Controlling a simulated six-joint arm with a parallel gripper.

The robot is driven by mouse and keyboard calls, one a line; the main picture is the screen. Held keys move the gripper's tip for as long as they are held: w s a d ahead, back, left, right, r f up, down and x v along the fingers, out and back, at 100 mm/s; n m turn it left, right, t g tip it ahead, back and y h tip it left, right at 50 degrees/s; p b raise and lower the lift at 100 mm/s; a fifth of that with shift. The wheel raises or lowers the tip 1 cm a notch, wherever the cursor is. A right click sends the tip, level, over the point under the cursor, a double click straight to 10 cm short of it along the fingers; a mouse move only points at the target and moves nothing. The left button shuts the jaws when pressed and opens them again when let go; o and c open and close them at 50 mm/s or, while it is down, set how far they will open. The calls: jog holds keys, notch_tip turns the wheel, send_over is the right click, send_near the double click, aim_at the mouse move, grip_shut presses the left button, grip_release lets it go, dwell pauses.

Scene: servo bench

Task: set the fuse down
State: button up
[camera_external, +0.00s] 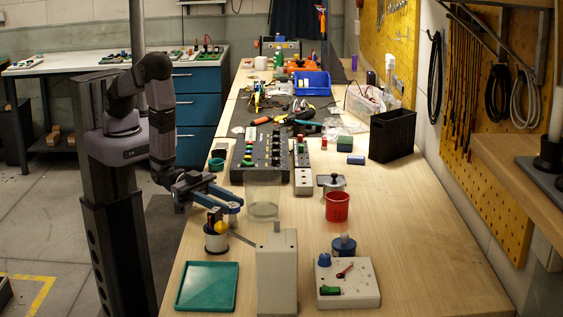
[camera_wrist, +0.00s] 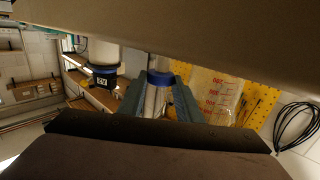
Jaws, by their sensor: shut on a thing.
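My gripper (camera_external: 232,204) is over the left side of the bench, just left of the clear beaker (camera_external: 262,200). In the wrist view my gripper (camera_wrist: 160,100) is shut on a slim, pale cylinder with a blue end cap (camera_wrist: 160,78), which I take to be the fuse. Its lower part is hidden between the fingers. In the external view I cannot make out the fuse clearly. The beaker with red marks (camera_wrist: 214,95) stands to the right in the wrist view.
A green tray (camera_external: 207,287), a grey box (camera_external: 277,275), a dial box (camera_external: 346,284) and a red cup (camera_external: 337,207) are near.

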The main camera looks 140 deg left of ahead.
jog(key=shift+f, duration=0.1)
jog(key=o, duration=1)
jog(key=shift+o, duration=0.2)
jog(key=shift+r, duration=0.2)
jog(key=s, duration=0.2)
jog(key=s+b, duration=0.1)
jog(key=s, duration=0.3)
jog(key=shift+s+d, duration=0.35)
jog(key=shift+s, duration=0.05)
jog(key=shift+s+r, duration=0.1)
jog(key=shift+s, duration=0.25)
jog(key=shift+c, duration=0.5)
